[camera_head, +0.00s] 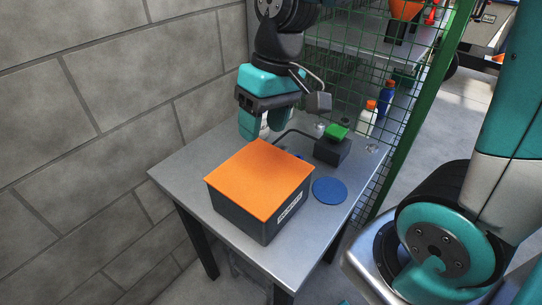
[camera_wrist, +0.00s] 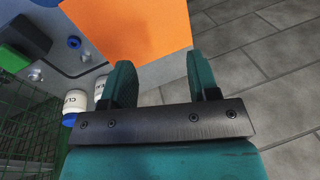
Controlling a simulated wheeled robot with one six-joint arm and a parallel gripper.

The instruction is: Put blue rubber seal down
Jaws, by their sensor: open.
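My gripper (camera_head: 264,122) is above the back of the metal table, behind the orange-topped box. Its two fingers are apart and nothing is between them in the wrist view (camera_wrist: 160,72). A small blue ring-like piece, which looks like the blue rubber seal (camera_wrist: 74,42), lies on the table, apart from the fingers. In the head view only bits of blue show behind the box, so its shape is hidden there. A flat blue disc (camera_head: 330,190) lies on the table to the right of the box; its edge also shows in the wrist view (camera_wrist: 45,2).
The dark box with an orange top (camera_head: 260,180) fills much of the table (camera_head: 178,168). A dark block with a green button (camera_head: 337,131) stands behind the disc. Bottles (camera_head: 367,118) stand by the green mesh fence (camera_head: 412,100). A block wall (camera_head: 100,110) borders the left.

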